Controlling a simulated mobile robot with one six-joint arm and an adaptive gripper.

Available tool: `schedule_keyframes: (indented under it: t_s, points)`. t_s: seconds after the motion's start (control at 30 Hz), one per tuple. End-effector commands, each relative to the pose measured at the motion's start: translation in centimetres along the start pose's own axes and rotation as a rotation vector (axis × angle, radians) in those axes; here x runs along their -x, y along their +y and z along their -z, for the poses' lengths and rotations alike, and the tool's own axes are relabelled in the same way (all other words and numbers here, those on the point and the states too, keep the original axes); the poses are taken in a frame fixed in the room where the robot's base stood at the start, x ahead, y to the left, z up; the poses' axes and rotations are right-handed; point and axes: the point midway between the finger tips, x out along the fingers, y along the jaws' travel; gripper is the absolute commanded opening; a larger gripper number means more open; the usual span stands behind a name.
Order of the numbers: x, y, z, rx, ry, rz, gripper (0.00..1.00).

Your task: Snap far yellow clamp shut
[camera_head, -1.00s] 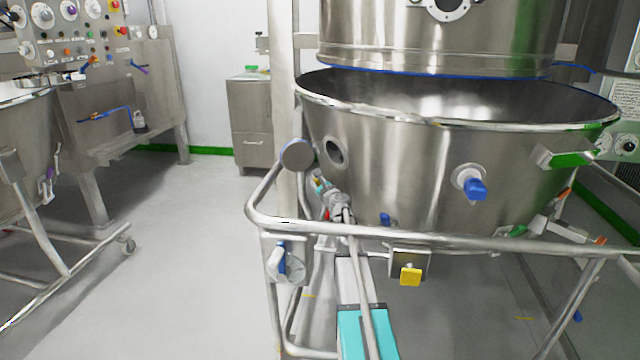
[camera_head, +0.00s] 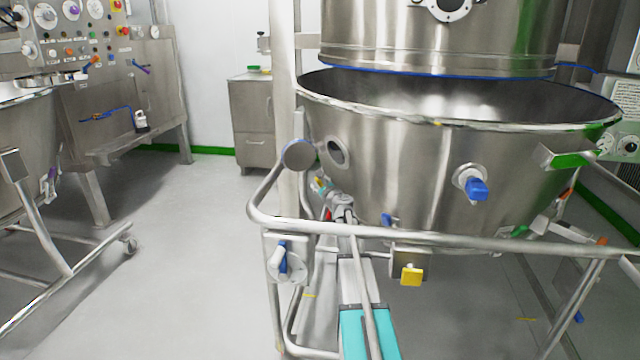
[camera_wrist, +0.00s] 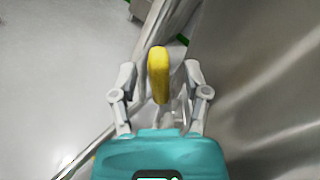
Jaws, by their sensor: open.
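The far yellow clamp (camera_wrist: 159,74) shows in the wrist view as a rounded yellow handle between my two grey fingers. My gripper (camera_wrist: 159,79) is open, with one finger on each side of the handle and visible gaps to it. In the head view my gripper (camera_head: 335,196) is at the far left side of the steel bowl (camera_head: 400,175), below the bowl's round port. Only a small yellow bit of the clamp (camera_head: 320,184) shows there, partly hidden by my gripper. A nearer yellow clamp (camera_head: 411,275) hangs under the front rail.
A blue-handled valve (camera_head: 477,188) sticks out of the bowl's front. A steel cabinet (camera_head: 252,125) stands behind.

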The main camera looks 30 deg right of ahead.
Motion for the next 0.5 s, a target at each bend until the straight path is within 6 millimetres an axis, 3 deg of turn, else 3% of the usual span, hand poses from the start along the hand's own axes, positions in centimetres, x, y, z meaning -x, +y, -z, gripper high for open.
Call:
schedule_keyframes:
  t_s: [0.5]
  points:
    - [7.9,0.1,0.0,-0.001,0.001,0.001,0.6]
